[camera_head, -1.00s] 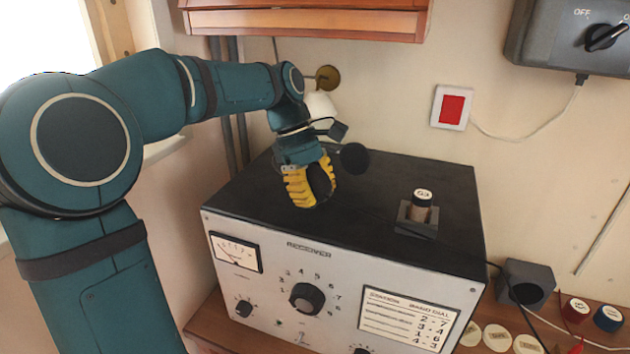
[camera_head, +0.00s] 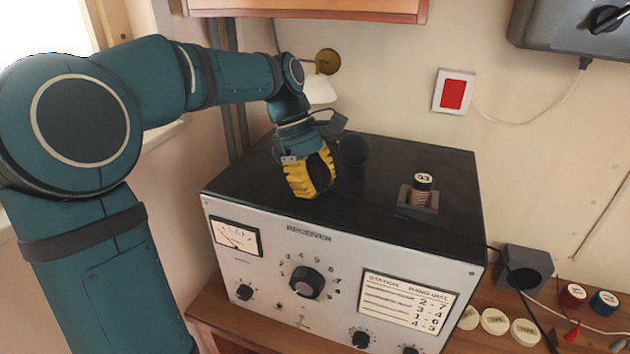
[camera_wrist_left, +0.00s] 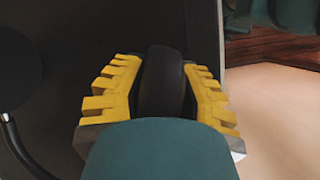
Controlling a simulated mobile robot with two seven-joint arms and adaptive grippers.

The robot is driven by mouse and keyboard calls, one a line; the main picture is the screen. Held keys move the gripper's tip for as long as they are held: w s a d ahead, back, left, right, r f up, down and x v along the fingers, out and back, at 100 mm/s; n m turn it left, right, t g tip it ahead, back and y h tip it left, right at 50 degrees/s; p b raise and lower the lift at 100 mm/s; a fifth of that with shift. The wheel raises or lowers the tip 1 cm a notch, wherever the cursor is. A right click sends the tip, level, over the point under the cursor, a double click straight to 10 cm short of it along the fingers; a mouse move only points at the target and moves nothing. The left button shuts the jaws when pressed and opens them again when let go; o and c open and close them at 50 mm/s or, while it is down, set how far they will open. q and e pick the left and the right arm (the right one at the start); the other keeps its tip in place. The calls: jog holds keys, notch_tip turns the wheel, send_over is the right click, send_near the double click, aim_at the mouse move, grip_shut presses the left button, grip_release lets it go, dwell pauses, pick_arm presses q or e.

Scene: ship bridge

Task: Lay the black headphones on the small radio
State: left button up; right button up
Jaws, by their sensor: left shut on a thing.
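My left gripper (camera_head: 314,188) has yellow ribbed fingers and is shut on a black padded part of the headphones. In the left wrist view this part (camera_wrist_left: 161,82) sits between the fingers. A round black cup (camera_head: 354,151) shows just behind and right of the gripper. The gripper is over the left half of the top of a large grey receiver (camera_head: 262,272) with a black top. I cannot tell whether the headphones touch that top. A thin black cable runs right across it. No separate small radio is recognisable. My right gripper is not in view.
A coil in a holder (camera_head: 419,192) stands on the receiver's right side. A dark box (camera_head: 526,266), red and blue spools and pale discs (camera_head: 495,322) lie on the wooden bench to the right. A wall lamp (camera_head: 319,89) and a wooden cabinet (camera_head: 300,25) are behind and above.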

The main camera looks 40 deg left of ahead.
pick_arm(q)
jog(key=shift+f, duration=0.15)
jog(key=o, duration=1)
jog(key=v, duration=1.2)
